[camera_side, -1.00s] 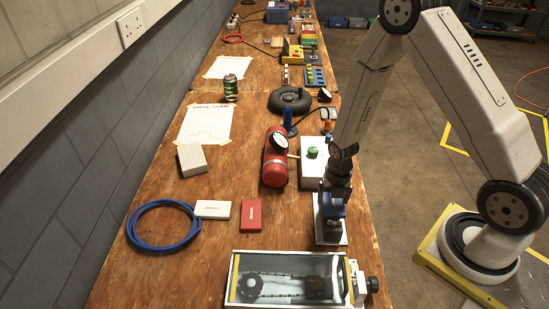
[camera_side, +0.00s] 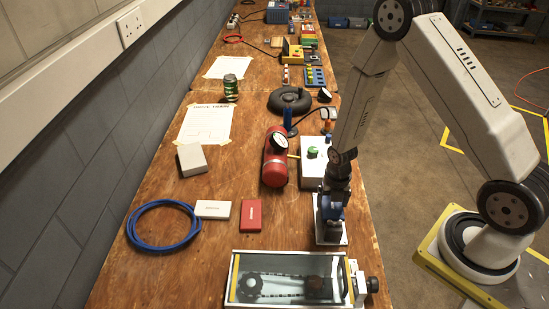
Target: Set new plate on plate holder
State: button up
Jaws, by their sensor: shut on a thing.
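My gripper (camera_side: 330,216) points down at the right edge of the bench, above a pale flat metal plate-like base (camera_side: 343,236).
A glass-topped case (camera_side: 290,278) with a chain drive lies in front. A red cylinder with a gauge (camera_side: 274,165) and a white box with a green button (camera_side: 313,160) stand behind.

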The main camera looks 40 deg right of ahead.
jog(key=shift+f, duration=0.5)
jog(key=o, duration=1)
jog(key=shift+r, duration=0.15)
jog(key=shift+r, duration=3.75)
